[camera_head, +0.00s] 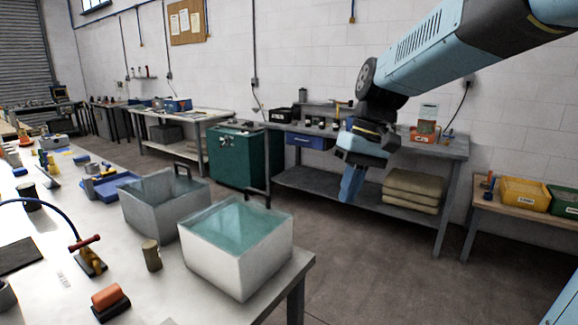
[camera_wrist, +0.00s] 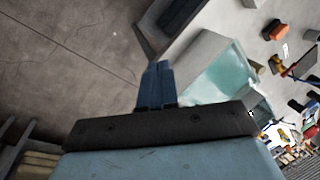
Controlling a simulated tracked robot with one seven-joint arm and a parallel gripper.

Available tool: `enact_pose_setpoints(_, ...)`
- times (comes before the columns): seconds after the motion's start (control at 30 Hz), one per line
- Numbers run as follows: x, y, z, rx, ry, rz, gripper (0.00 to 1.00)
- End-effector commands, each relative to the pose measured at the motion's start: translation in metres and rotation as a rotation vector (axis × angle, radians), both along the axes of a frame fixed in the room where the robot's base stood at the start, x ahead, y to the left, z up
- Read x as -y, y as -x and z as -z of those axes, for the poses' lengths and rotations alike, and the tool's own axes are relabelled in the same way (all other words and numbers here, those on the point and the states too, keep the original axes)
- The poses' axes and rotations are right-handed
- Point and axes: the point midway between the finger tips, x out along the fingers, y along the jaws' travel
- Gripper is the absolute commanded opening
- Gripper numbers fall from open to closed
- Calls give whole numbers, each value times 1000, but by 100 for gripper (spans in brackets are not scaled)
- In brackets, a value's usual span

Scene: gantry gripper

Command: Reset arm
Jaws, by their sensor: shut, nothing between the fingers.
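My gripper (camera_head: 350,186) hangs at the end of my blue arm, right of centre in the head view. It points down over the open floor, to the right of the near table's corner, and touches nothing visible. In the wrist view the blue fingers of my gripper (camera_wrist: 158,72) are together with nothing between them.
A white bin of clear teal liquid (camera_head: 235,272) stands at the corner of the near table (camera_head: 185,295). A grey bin (camera_head: 150,215) is behind it. A workbench (camera_head: 447,150) with folded sacks (camera_head: 411,190) below stands behind my gripper. The floor between is clear.

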Motion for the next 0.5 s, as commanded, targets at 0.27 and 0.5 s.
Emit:
enact_pose_setpoints(0.27, 45, 43, -2, 196, 103, 147, 0)
enact_pose_setpoints(0.5, 81, 77, 2, 367, 158, 267, 0)
